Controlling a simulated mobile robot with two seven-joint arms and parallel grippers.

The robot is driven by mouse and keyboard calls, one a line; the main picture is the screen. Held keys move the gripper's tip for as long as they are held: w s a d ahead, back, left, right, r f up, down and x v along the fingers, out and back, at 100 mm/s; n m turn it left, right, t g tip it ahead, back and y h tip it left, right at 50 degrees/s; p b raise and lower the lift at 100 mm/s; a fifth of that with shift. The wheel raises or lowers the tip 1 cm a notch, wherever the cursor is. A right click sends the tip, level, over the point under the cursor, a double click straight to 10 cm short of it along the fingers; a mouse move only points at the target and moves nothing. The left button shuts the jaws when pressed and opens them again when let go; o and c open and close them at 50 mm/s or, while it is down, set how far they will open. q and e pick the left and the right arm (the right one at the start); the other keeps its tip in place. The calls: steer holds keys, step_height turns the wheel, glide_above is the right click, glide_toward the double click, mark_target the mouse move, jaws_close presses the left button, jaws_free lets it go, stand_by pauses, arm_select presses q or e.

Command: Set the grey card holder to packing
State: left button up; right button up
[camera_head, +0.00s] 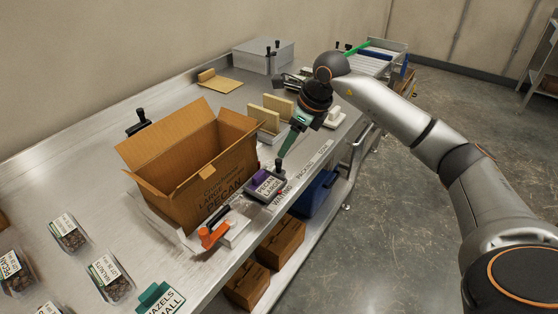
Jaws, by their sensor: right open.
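The grey card holder (265,187) sits near the front edge of the steel table, right of the open cardboard box. It carries a card reading PECAN LARGE, with a purple piece at its back left. The edge lettering WAITING (283,195) is beside it, and PACKING (304,169) is farther along the edge, up and right. My right gripper (285,151) is open, pointing down above the table behind the holder and apart from it. A green part shows at its tip; its fingers are hard to make out. My left gripper is out of view.
The large cardboard box (183,178) stands open left of the holder. An orange-handled tool (212,234) lies in front of it. Cream blocks (277,106) stand behind my right gripper. Clear trays of nuts (69,233) lie at left. The edge near PACKING looks clear.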

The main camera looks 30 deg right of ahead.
mark_target(279, 160)
steer(key=x, duration=0.8)
steer(key=shift+r, duration=0.1)
jaws_close()
stand_by(1.2)
